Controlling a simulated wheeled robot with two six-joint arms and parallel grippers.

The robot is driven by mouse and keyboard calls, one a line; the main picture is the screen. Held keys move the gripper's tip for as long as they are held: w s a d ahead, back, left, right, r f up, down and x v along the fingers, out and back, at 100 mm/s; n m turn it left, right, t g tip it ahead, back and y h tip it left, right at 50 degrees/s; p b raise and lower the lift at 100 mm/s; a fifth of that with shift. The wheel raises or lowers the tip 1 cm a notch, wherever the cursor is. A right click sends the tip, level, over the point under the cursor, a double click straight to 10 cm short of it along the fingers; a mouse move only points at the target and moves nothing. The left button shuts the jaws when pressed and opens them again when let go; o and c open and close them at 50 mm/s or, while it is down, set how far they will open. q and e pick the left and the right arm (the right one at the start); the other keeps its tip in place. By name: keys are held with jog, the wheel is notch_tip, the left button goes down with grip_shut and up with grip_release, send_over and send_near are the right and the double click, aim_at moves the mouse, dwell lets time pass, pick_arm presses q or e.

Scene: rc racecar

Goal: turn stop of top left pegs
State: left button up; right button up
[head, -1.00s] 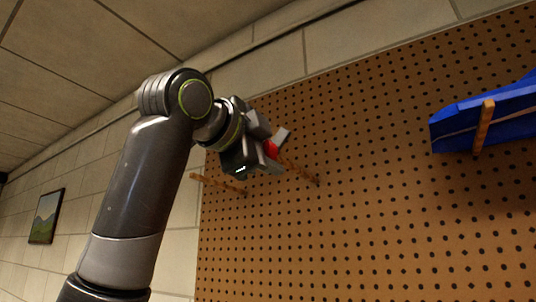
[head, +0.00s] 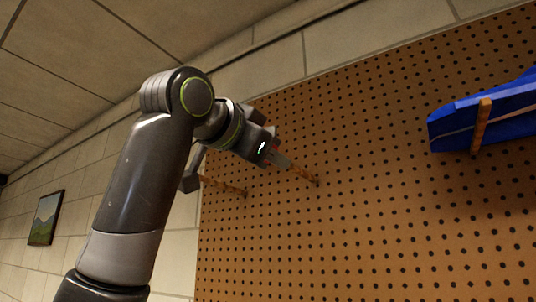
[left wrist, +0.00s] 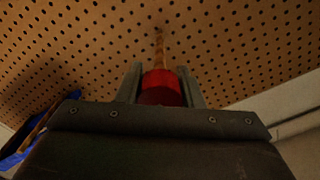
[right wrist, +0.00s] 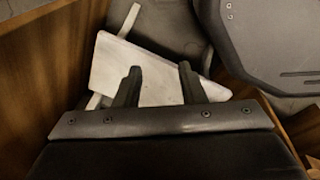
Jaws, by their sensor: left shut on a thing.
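Two wooden pegs stick out of the pegboard's upper left: the right peg (head: 302,174) and the left peg (head: 226,186). The red stop (left wrist: 162,88) sits at the right peg's outer end. My left gripper (head: 276,158) is shut on the red stop, with one finger on each side in the left wrist view (left wrist: 162,82). The peg runs straight away from the stop to the board there. In the head view my gripper hides most of the stop. My right gripper (right wrist: 158,78) shows only in the right wrist view, its fingers apart with nothing held between them.
The pegboard (head: 380,230) fills the right of the head view. A blue object (head: 500,118) rests on another wooden peg (head: 481,125) at the right. In the right wrist view a white panel (right wrist: 145,65) lies beyond the fingers, with brown wooden surfaces (right wrist: 40,75) beside it.

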dwell(0.5)
pick_arm(q)
jog(key=o, duration=1)
jog(key=shift+c, duration=0.2)
jog(key=shift+s+a, duration=0.25)
jog(key=shift+s, duration=0.15)
jog(key=b+v, duration=0.5)
jog(key=v, duration=1.1)
jog(key=shift+s, duration=0.2)
jog(key=shift+a, duration=0.1)
